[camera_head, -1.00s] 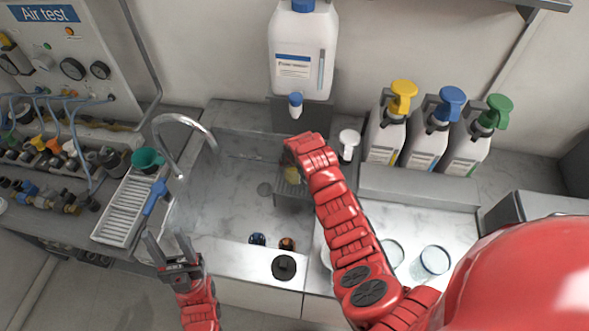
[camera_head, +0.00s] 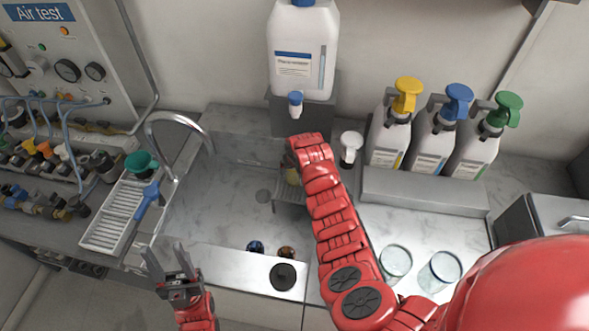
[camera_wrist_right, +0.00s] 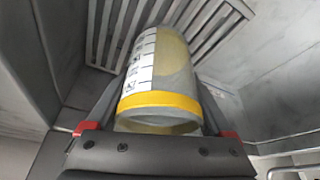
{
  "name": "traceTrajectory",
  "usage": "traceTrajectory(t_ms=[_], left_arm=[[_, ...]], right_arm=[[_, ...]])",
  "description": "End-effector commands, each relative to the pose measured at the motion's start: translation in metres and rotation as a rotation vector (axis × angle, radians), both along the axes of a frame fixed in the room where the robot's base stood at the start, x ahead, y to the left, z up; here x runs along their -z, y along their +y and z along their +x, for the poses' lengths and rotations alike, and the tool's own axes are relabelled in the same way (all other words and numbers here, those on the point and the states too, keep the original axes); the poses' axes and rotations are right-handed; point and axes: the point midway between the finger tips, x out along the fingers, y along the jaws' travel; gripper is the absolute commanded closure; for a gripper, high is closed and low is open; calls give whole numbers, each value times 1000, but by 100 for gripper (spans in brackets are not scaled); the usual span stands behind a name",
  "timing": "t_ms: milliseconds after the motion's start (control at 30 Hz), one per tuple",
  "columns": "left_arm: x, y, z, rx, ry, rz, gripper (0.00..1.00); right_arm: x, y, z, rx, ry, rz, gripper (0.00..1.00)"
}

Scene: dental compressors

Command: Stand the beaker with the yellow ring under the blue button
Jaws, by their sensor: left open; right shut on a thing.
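The clear beaker with the yellow ring (camera_wrist_right: 160,102) fills the middle of the right wrist view, with a white marked label on its side. My right gripper (camera_wrist_right: 157,88) is shut on it, one finger on each side. A slatted stand (camera_wrist_right: 106,30) lies beyond the beaker; I cannot tell whether they touch. In the head view my right arm hides most of the beaker (camera_head: 293,177). The blue button (camera_head: 295,98) is on the spout of the large white container (camera_head: 303,50), above the beaker. My left gripper (camera_head: 164,262) is open and empty, left of the sink front.
The sink (camera_head: 225,205) has a curved faucet at left. Pump bottles with yellow (camera_head: 408,90), blue (camera_head: 458,98) and green (camera_head: 505,105) heads stand at right. Two glass beakers (camera_head: 396,262) (camera_head: 440,270) stand on the right counter. A white drying rack (camera_head: 118,215) is at left.

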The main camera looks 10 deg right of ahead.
Motion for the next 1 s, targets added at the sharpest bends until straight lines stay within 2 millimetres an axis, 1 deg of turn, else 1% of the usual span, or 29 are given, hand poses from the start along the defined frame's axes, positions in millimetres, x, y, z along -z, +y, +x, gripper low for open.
traceTrajectory(t_ms=[33, 67, 133, 367, 467, 567, 767, 1000], left_arm=[[3, 0, 0, 0, 0, 0, 50], [2, 0, 0, 0, 0, 0, 50], [2, 0, 0, 0, 0, 0, 50], [1, 0, 0, 0, 0, 0, 50], [-3, 0, 0, 0, 0, 0, 50], [1, 0, 0, 0, 0, 0, 50], [5, 0, 0, 0, 0, 0, 50], [15, 0, 0, 0, 0, 0, 50]], right_arm=[[3, 0, 0, 0, 0, 0, 80], [3, 0, 0, 0, 0, 0, 13], [2, 0, 0, 0, 0, 0, 0], [2, 0, 0, 0, 0, 0, 0], [-4, 0, 0, 0, 0, 0, 0], [-7, -1, -1, 1, -2, 1, 0], [-27, 0, -10, -1, -6, 1, 0], [-60, 0, -24, -2, -5, 0, 0]])
